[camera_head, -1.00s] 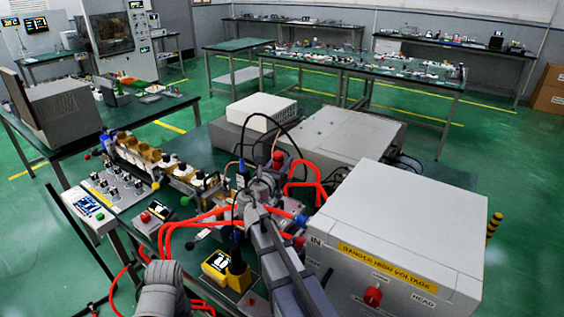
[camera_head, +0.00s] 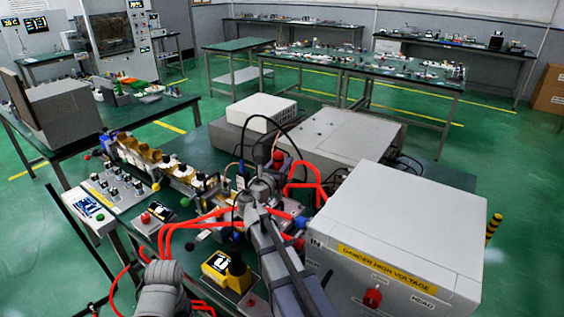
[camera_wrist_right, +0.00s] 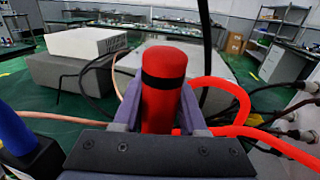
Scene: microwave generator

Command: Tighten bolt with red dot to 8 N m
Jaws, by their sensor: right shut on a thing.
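My right gripper (camera_wrist_right: 160,103) is shut on an upright red cylindrical handle (camera_wrist_right: 163,75) with a black band near its top. The handle fills the middle of the right wrist view, between the two fingers. In the head view my right gripper (camera_head: 268,174) is over the middle of the crowded bench, and the red handle (camera_head: 278,158) shows just beyond it. The handle's lower end is hidden. I cannot make out a bolt with a red dot in either view. My left gripper is out of view.
A blue handle (camera_wrist_right: 14,132) stands left of the gripper. Red hoses (camera_wrist_right: 222,90) curve close on the right. A large grey high-voltage box (camera_head: 415,225) stands right of my arm. A yellow-and-black device (camera_head: 222,267) is at the bench front. The bench is crowded.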

